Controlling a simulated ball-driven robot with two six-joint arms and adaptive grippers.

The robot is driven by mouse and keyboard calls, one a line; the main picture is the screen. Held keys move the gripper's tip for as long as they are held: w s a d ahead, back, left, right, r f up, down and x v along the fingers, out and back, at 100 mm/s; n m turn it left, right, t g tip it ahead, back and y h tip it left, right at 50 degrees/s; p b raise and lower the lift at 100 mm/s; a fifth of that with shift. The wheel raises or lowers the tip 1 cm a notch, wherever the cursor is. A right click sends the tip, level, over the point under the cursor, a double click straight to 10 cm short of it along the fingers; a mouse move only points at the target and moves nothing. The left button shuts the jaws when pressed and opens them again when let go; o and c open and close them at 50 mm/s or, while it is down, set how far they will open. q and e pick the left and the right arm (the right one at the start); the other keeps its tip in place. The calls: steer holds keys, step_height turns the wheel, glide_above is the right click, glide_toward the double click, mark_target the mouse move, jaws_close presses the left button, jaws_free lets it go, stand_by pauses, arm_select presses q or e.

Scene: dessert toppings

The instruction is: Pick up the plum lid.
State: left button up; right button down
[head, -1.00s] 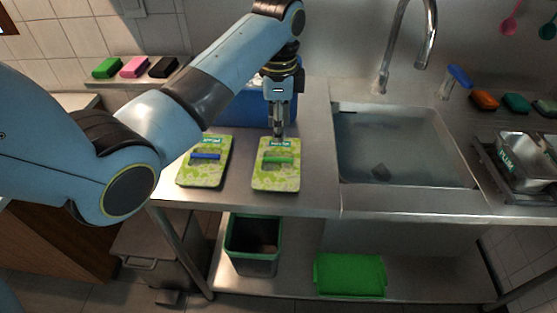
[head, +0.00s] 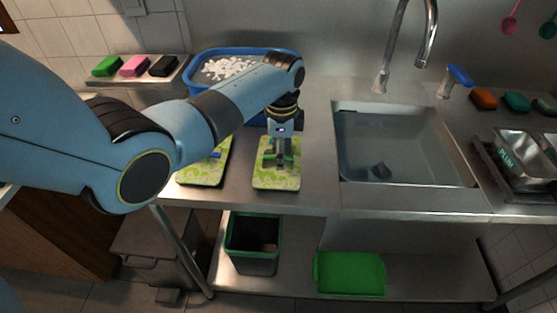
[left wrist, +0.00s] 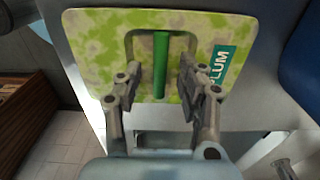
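The plum lid (head: 275,182) is a flat board with a yellow-green leafy pattern and a green bar handle. It lies on the metal counter left of the sink. The left wrist view shows its handle (left wrist: 160,68) and a teal label reading "PLUM", partly hidden by a finger. My left gripper (head: 279,162) is low over this lid. Its two fingers are apart, one on each side of the handle, with gaps visible between fingers and bar. My right gripper is not in view.
A similar lid (head: 203,174) with a blue handle lies just left, partly behind my arm. A blue tub (head: 200,77) of white pieces stands behind. The sink (head: 455,150) is to the right, then a metal container (head: 512,169) labelled PLUM.

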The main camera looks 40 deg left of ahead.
arm_select(q)
jaws_close()
stand_by(0.4)
steer(key=shift+r, duration=0.55)
step_height(320, 180, up, 2)
steer(key=shift+r, duration=0.25)
steer(key=w+d+r+b, duration=0.3)
steer(key=w+d+r, duration=0.2)
steer(key=d, duration=0.5)
step_height(320, 180, up, 2)
steer(key=shift+d+r, duration=0.25)
steer(key=shift+w, duration=0.1)
